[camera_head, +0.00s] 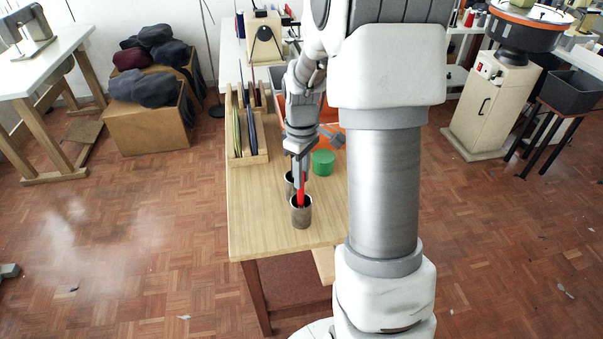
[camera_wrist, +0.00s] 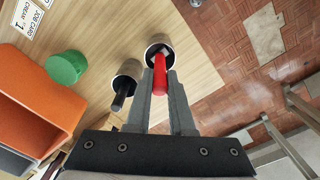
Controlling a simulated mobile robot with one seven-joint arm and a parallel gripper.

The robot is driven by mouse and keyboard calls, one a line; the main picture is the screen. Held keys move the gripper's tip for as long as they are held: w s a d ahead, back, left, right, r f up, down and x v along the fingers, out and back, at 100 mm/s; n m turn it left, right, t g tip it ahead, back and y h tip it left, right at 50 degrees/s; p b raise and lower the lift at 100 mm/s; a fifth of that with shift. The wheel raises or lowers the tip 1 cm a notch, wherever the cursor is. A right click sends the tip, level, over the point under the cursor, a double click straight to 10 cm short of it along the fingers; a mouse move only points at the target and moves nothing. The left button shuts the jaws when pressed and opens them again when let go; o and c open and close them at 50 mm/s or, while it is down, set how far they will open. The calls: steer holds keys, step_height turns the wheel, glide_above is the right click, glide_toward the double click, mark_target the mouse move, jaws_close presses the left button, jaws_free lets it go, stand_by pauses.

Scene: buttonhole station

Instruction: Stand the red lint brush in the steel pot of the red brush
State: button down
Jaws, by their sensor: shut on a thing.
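The red lint brush (camera_head: 301,196) is between the fingers of my gripper (camera_head: 299,178), which is shut on it. The brush is roughly upright, and its lower end reaches into the mouth of the nearer steel pot (camera_head: 301,216). In the wrist view the red brush (camera_wrist: 160,78) shows between the fingertips (camera_wrist: 161,86), over that pot's opening (camera_wrist: 148,53). Whether it touches the pot's bottom is hidden. A second steel pot (camera_head: 289,187) stands just behind, partly covered by my gripper. In the wrist view a black-handled brush (camera_wrist: 121,92) stands in this second pot (camera_wrist: 130,68).
A green tub (camera_head: 323,162) and an orange bin (camera_wrist: 30,95) stand farther back on the wooden table (camera_head: 255,220). A wooden rack with upright folders (camera_head: 247,145) is at the left. The table's front left is clear; its front edge is close to the nearer pot.

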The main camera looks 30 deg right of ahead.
steer(key=c, duration=0.7)
jaws_free()
steer(key=shift+r, duration=0.1)
step_height(320, 180, up, 17)
steer(key=p, duration=0.3)
steer(key=shift+r, duration=0.15)
steer(key=s+a+r+m+t+p, duration=0.1)
steer(key=s+a+r+m+t, duration=0.1)
steer(key=s+a, duration=0.4)
steer(key=s+a+r+m+t+p, duration=0.2)
steer(key=s+a+r, duration=0.3)
steer(key=s, duration=0.7)
steer(key=shift+s+a+m+t+p, duration=0.3)
steer(key=shift+a+m+t, duration=0.5)
steer(key=shift+m, duration=0.1)
